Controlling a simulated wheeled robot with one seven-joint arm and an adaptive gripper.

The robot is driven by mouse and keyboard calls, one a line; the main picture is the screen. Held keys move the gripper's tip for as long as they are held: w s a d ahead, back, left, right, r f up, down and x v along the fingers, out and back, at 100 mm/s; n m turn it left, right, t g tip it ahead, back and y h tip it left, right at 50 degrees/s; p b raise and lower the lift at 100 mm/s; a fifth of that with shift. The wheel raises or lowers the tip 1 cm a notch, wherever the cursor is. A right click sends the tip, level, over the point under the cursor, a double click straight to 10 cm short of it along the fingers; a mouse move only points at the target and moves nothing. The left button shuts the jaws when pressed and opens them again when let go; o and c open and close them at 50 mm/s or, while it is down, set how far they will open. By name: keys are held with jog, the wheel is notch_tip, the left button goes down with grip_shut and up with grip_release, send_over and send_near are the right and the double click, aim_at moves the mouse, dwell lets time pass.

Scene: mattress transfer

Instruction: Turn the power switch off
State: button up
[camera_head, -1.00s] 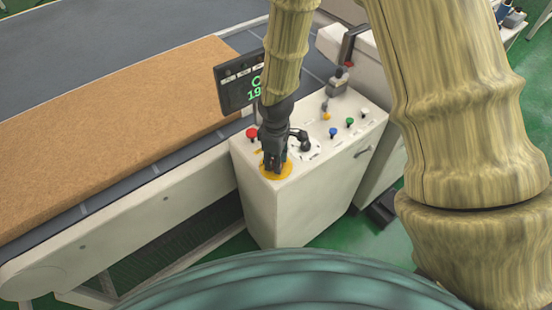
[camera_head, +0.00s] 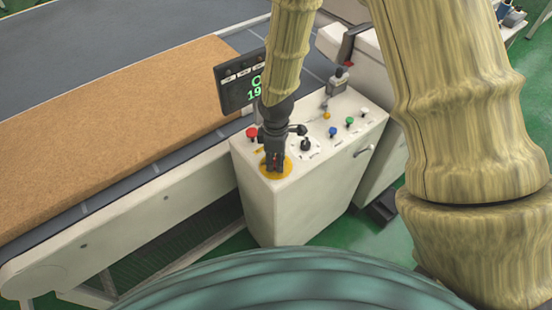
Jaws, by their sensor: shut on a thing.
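A white control cabinet (camera_head: 300,205) stands beside the conveyor. A yellow round plate (camera_head: 286,170) lies on the near left corner of its top. My gripper (camera_head: 273,168) points down over this plate, with its fingers close together at the plate's middle. The fingers are shut on the switch knob there, which they hide almost wholly. I cannot make out the knob's angle. A black rotary knob (camera_head: 306,145) on a white plate sits just right of my gripper.
A red button (camera_head: 252,132) is left of my gripper. Blue (camera_head: 333,131), green (camera_head: 349,121) and white buttons line the panel's right side. A dark display (camera_head: 238,88) stands behind, partly hidden by my arm. A brown mattress (camera_head: 120,125) lies on the conveyor.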

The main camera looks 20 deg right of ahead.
jog(key=o, duration=1.1)
jog(key=shift+c, duration=0.2)
notch_tip(320, 180, up, 12)
dwell(0.3)
